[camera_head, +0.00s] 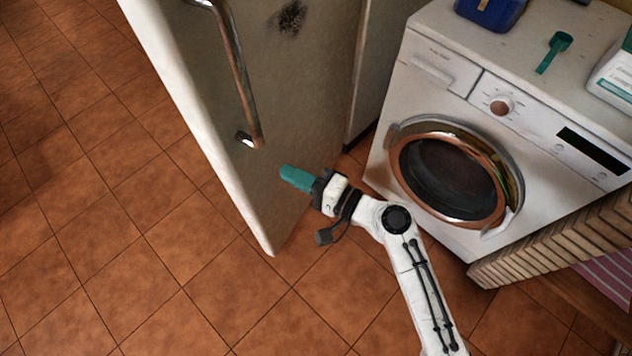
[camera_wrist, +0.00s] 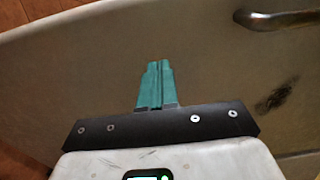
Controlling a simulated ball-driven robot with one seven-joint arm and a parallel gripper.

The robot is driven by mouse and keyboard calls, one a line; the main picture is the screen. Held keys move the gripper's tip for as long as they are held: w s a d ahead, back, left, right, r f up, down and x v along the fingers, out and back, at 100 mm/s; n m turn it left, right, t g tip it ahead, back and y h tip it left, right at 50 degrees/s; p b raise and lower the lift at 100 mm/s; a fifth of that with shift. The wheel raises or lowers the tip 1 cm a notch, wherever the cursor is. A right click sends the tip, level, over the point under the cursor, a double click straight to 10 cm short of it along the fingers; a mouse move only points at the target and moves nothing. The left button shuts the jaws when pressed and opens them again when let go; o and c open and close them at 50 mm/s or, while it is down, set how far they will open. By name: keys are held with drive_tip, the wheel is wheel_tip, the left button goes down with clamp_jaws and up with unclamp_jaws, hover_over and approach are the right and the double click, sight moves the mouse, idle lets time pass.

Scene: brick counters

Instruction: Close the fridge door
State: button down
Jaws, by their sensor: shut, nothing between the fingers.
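The fridge door (camera_head: 290,80) is a grey-beige panel with a white edge, standing swung out from the fridge body in the head view. A metal handle (camera_head: 236,75) runs along it, and part of that handle (camera_wrist: 285,19) shows at the top right of the wrist view. My gripper (camera_head: 284,172) has teal fingers held together and empty. It is in front of the lower part of the door, below the handle. In the wrist view the fingers (camera_wrist: 155,68) point at the door's face (camera_wrist: 215,75); I cannot tell whether they touch it.
A white washing machine (camera_head: 430,85) with a round door stands to the right of the fridge door. A blue container (camera_head: 490,12) and a green scoop (camera_head: 555,50) sit on it. A slatted wooden piece (camera_head: 560,240) is at the lower right. Tiled floor (camera_head: 100,200) is clear on the left.

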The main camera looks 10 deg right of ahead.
sight(260, 158)
drive_tip(key=shift+x, duration=2.65)
drive_tip(key=shift+w+a, duration=0.1)
